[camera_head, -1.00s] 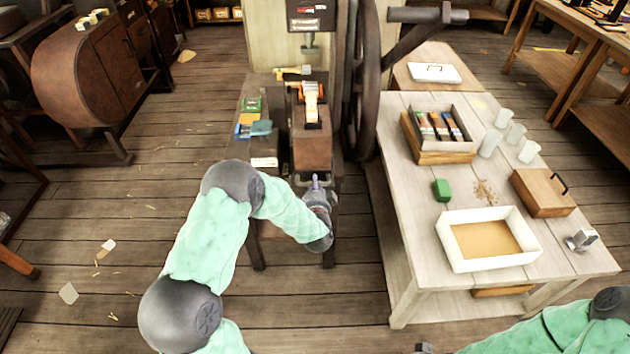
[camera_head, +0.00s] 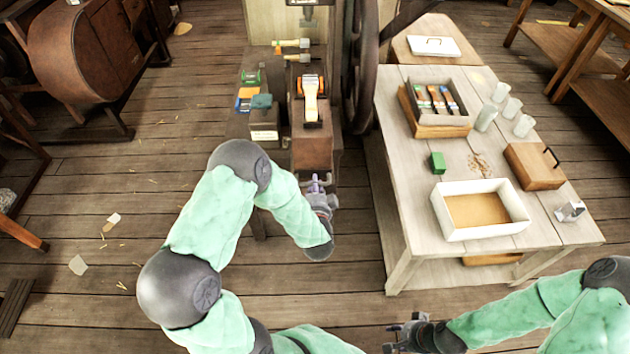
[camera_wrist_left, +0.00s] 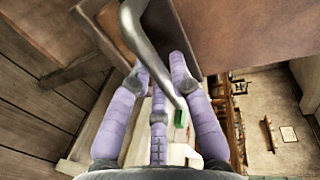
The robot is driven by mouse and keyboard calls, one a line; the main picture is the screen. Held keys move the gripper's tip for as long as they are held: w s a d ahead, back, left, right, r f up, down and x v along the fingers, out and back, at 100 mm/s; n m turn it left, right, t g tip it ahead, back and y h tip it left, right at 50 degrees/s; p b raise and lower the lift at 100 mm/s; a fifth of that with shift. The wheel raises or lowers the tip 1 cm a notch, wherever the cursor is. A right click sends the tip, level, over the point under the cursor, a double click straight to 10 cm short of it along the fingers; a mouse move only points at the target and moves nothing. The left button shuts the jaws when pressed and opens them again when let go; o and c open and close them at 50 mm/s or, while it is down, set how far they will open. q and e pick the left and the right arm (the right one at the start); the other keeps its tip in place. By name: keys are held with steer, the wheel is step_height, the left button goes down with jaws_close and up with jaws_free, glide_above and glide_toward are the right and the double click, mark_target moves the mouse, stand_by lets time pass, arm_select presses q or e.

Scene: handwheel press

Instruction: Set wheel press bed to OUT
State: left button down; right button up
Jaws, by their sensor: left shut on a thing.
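The press bed (camera_head: 312,152) is a brown block at the front of the press, with a brush-like tool with a pale handle (camera_head: 311,102) on top. A bent grey metal handle (camera_wrist_left: 139,35) shows in the left wrist view at the bed's front. My left gripper (camera_head: 318,184) is at this handle, shut on it, with its purple fingers (camera_wrist_left: 158,72) on both sides of the bar. The fingers partly hide the handle in the head view. My right gripper (camera_head: 396,336) is low in the picture, away from the press; its finger opening is too small to judge.
The large handwheel (camera_head: 362,75) stands right of the bed. A pale worktable (camera_head: 410,215) at the right carries a white tray (camera_head: 480,228), a green block (camera_head: 437,162) and a brush box (camera_head: 466,121). Small tools lie left of the bed. The floor at the left is mostly clear.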

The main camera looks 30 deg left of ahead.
arm_select(q)
steer(key=shift+s+d+f, duration=0.15)
steer(key=shift+s+f, duration=0.05)
steer(key=c, duration=1.2)
jaws_free()
steer(key=shift+o, duration=0.5)
steer(key=shift+r, duration=0.15)
steer(key=v, duration=1.2)
